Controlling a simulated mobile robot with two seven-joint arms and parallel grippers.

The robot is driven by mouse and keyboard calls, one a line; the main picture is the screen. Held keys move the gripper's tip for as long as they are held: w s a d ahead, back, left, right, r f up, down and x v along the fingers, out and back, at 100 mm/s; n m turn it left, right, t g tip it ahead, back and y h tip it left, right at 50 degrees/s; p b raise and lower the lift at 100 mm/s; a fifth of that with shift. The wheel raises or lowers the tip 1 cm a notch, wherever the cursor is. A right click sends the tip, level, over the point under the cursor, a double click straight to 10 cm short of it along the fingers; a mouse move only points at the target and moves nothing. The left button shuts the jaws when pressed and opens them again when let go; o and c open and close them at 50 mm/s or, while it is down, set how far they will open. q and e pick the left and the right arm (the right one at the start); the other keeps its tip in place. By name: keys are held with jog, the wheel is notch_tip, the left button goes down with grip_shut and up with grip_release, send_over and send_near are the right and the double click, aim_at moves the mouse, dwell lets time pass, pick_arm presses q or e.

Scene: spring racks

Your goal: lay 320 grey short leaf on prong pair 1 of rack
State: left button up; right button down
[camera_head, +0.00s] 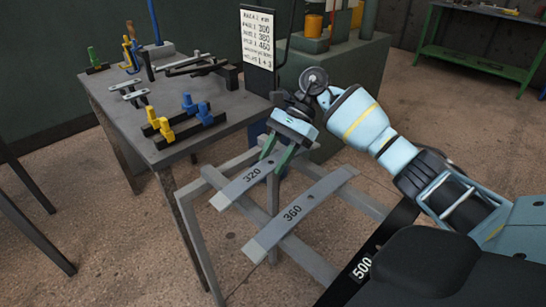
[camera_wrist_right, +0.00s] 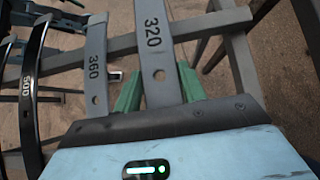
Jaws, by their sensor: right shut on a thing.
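The grey leaf marked 320 (camera_head: 240,183) is the shorter grey bar in the head view, lying across the grey frame stand (camera_head: 187,225). My right gripper (camera_head: 277,160) has its green fingers on either side of this leaf, near its far end. The wrist view shows the leaf (camera_wrist_right: 153,35) between the fingers (camera_wrist_right: 160,88), with the 320 mark and a hole ahead of them. The right gripper is shut on it. Whether the leaf is lifted off the rails cannot be told. My left gripper is not in view.
The grey leaf marked 360 (camera_head: 300,210) and the black leaf marked 500 (camera_head: 362,264) lie beside it. The table (camera_head: 223,117) carries black bars with yellow prongs (camera_head: 166,130) and blue prongs (camera_head: 204,112), and loose bars. A sign (camera_head: 257,38) stands behind.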

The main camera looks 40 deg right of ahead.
jog(key=s+a, duration=0.1)
jog(key=s, duration=0.2)
jog(key=s+a+r, duration=0.1)
jog(key=s+a, duration=0.1)
jog(key=s, duration=0.2)
jog(key=s+a, duration=0.2)
jog(key=s, duration=0.1)
jog(key=shift+s+a+r, duration=0.15)
jog(key=shift+a, duration=0.1)
jog(key=shift+s+a+r+b, duration=0.15)
jog(key=shift+s+a+b, duration=0.35)
jog(key=shift+s, duration=0.55)
jog(key=shift+a, duration=0.1)
